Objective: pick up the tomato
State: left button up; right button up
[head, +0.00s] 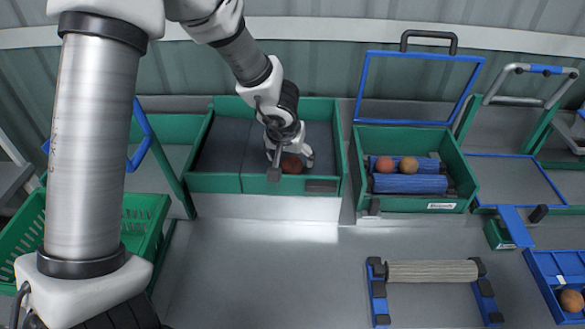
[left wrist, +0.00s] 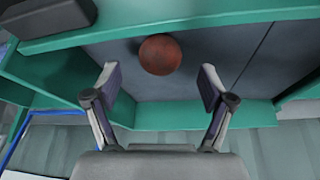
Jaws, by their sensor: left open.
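The tomato (left wrist: 160,55) is a reddish-brown ball on the dark floor of a green-walled bin (head: 228,184). In the head view the tomato (head: 291,164) sits near the bin's front wall, partly hidden by my left gripper (head: 290,160). In the left wrist view my left gripper (left wrist: 158,78) is open. Its two fingers stand apart on either side of the line to the tomato, which lies just beyond the fingertips, with nothing held between them. My right gripper does not show.
To the right, a green box (head: 426,205) holds blue rollers with two round fruits (head: 408,165) on top. A green crate (head: 150,205) stands at the left. A roller stand (head: 432,271) and a blue tray (head: 545,275) stand front right. The grey surface (head: 280,275) before the bin is clear.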

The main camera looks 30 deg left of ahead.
aim_at(291, 162)
pick_arm(q)
jog(key=b+x, duration=0.1)
jog(key=x, duration=0.3)
jog(key=shift+s+f, duration=0.1)
jog(key=shift+s, duration=0.05)
jog(key=shift+w+f, duration=0.1)
jog(key=shift+w, duration=0.1)
jog(key=shift+s, duration=0.1)
jog(key=shift+c, duration=0.7)
jog(key=shift+s+r, duration=0.15)
jog(key=shift+r, duration=0.1)
jog(key=c, duration=0.7)
jog(key=shift+c, duration=0.3)
